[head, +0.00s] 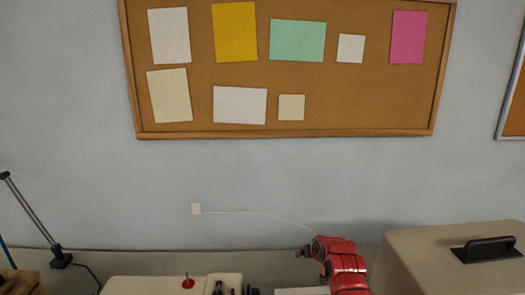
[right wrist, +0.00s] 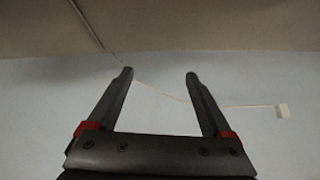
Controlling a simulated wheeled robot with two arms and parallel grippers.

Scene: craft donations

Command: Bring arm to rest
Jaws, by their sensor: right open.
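My right gripper (right wrist: 159,73) is open in the right wrist view, with its two dark fingers spread apart and nothing between them. Behind the fingers is the pale blue wall, with a dull beige surface along the top of the picture. A red arm of mine (head: 343,266) rises from the bottom edge in the head view, right of the middle, in front of the wall. A small dark end points left from it; I cannot tell whether it is the gripper. My left gripper does not show in either view.
A beige block with a black handle (head: 487,249) stands right of the red arm. A black desk lamp (head: 35,215) stands at the far left. A cork board (head: 370,105) hangs above. A white cable runs from a wall plate (head: 196,209); a red-knobbed item (head: 188,283) is below.

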